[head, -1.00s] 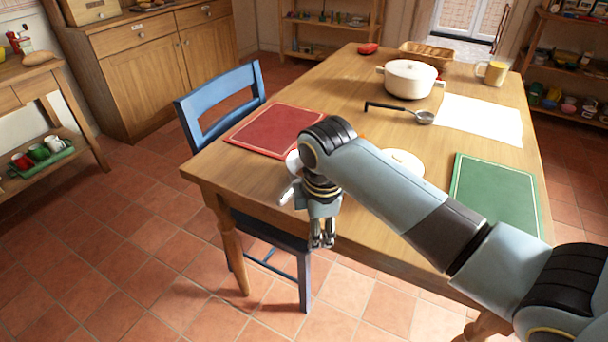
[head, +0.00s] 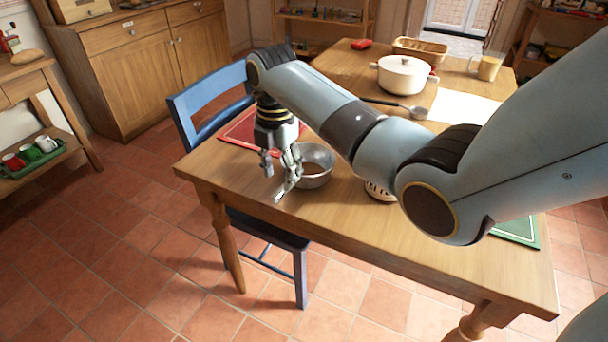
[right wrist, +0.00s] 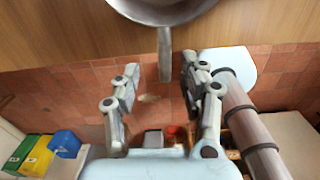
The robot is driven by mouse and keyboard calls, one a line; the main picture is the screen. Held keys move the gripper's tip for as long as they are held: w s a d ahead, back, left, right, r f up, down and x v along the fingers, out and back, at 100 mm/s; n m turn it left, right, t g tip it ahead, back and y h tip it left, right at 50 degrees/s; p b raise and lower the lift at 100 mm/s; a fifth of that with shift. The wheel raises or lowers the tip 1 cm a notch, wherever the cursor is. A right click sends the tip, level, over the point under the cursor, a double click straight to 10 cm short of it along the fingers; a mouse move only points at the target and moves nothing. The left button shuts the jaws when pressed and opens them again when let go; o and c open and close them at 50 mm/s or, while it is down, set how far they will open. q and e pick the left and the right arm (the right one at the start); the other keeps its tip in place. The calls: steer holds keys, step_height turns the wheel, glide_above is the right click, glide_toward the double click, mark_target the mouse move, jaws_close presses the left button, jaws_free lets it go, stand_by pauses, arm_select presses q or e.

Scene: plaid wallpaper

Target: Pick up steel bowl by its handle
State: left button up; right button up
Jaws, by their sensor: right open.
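The steel bowl (head: 318,172) stands on the wooden table near its front left edge, with a small brown patch visible inside. Its flat handle (head: 284,189) points to the front left, towards the table edge. My right gripper (head: 279,168) is open and empty, pointing down at the handle, left of the bowl. In the right wrist view the bowl (right wrist: 160,14) is at the top edge and its handle (right wrist: 164,58) reaches down into the gap between the open fingers (right wrist: 160,70). I cannot tell whether a finger touches it. My left gripper is not in view.
A red placemat (head: 240,133) lies behind my gripper, beside a blue chair (head: 208,98). A white pot (head: 403,76), a ladle (head: 418,112), a mug (head: 486,68) and a basket (head: 420,48) stand farther back. A green mat (head: 520,232) is partly hidden by my arm.

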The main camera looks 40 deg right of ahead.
mark_target(282, 188)
steer(key=f, duration=0.5)
steer(key=shift+s+f, duration=0.2)
steer(key=shift+s, duration=0.1)
jaws_close()
